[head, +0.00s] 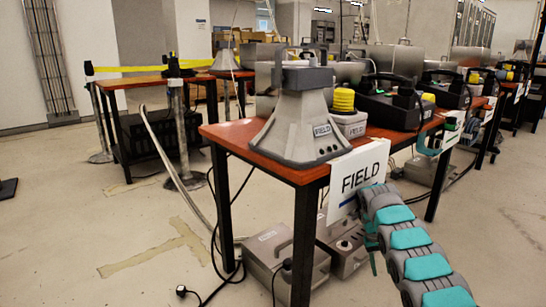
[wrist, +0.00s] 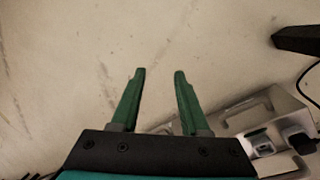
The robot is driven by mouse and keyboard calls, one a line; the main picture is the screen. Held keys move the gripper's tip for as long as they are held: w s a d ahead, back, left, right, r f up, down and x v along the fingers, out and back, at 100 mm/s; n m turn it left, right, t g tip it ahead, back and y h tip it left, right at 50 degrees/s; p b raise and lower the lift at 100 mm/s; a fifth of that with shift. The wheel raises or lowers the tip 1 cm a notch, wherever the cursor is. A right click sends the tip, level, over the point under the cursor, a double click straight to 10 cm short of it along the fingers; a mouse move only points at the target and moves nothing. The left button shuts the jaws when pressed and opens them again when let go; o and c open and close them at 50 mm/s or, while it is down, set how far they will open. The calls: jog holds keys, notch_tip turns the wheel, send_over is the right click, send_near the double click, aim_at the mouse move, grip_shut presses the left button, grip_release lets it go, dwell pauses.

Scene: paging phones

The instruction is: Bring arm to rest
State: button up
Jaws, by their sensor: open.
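My gripper (wrist: 157,78) shows in the wrist view with its two green fingers apart and nothing between them. It points at the pale floor. In the head view my teal and grey arm reaches up from the lower right toward the front of the table (head: 272,150), beside the white FIELD sign (head: 357,180). The gripper's fingers are not clearly visible in the head view.
A grey cone-shaped phone unit (head: 297,120) stands on the table's near corner. Grey cases (head: 285,255) lie on the floor under the table, close to my arm; one shows in the wrist view (wrist: 255,115). Cables trail at left.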

jog(key=s+a+r+m+g+h, duration=0.1)
jog(key=s+r+m+h, duration=0.1)
jog(key=s+r, duration=1.55)
jog(key=s+a+r+y, duration=0.2)
jog(key=s+a+r, duration=0.3)
jog(key=s+a, duration=0.5)
jog(key=s+a+f+n+y, duration=0.1)
jog(key=s+a+f, duration=0.1)
jog(key=s+a, duration=0.35)
jog(key=s+a+f+n+t+y, duration=0.1)
jog(key=s+a+f, duration=0.15)
jog(key=s, duration=0.65)
jog(key=s+a+f+n+y, duration=0.1)
jog(key=s+a, duration=0.3)
jog(key=s, duration=0.4)
notch_tip(320, 180, up, 12)
jog(key=p, duration=1.1)
jog(key=shift+p, duration=0.4)
jog(key=shift+w+f, duration=0.1)
jog(key=shift+f, duration=0.05)
